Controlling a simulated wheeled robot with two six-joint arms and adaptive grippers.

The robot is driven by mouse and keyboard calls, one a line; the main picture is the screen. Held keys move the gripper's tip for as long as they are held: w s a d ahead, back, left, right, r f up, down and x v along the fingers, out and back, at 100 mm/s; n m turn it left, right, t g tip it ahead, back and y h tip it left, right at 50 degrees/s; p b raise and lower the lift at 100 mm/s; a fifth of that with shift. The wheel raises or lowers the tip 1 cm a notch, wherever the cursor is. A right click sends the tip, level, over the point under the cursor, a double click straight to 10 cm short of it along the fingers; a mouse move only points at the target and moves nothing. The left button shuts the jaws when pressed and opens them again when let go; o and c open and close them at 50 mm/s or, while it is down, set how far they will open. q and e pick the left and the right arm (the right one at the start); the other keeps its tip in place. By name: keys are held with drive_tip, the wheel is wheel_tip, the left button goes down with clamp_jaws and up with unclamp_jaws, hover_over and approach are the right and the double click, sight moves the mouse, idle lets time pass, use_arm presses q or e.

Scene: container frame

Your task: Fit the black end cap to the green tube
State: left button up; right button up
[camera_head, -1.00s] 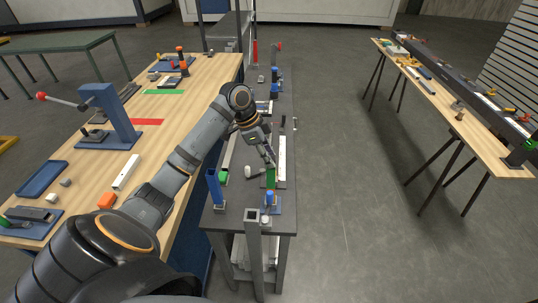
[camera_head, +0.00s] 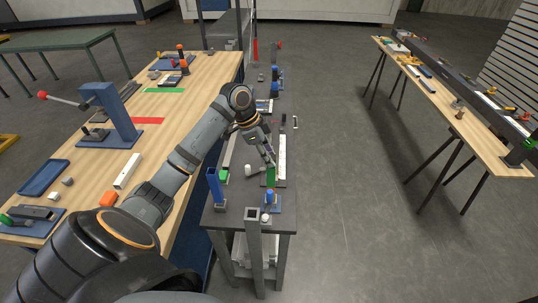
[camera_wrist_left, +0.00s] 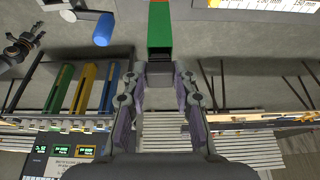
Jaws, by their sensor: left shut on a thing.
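My left gripper (camera_head: 270,160) is over the narrow dark bench, at the top of the green tube (camera_head: 270,176). In the left wrist view the left gripper (camera_wrist_left: 160,82) is shut on a small dark block, which looks like the black end cap (camera_wrist_left: 160,73). The green tube (camera_wrist_left: 160,28) reaches away from the block's far side, in line with it. The block is at the tube's end. I cannot tell whether it only touches the tube or sits in it. In the head view the fingers hide the cap. My right gripper does not show.
A blue post (camera_head: 214,188), a grey square post (camera_head: 253,240), a blue-topped fixture (camera_head: 269,200) and a white cylinder (camera_head: 249,170) stand or lie close by. A white scale strip (camera_head: 282,158) runs along the bench's right side. A wooden workbench (camera_head: 165,140) is on the left.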

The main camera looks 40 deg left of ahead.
use_arm(q)
drive_tip(key=shift+p, duration=0.4)
idle(0.5)
drive_tip(key=shift+f, duration=0.7)
drive_tip(key=o, duration=0.9)
drive_tip(key=o, duration=0.6)
drive_tip(key=shift+c, duration=0.2)
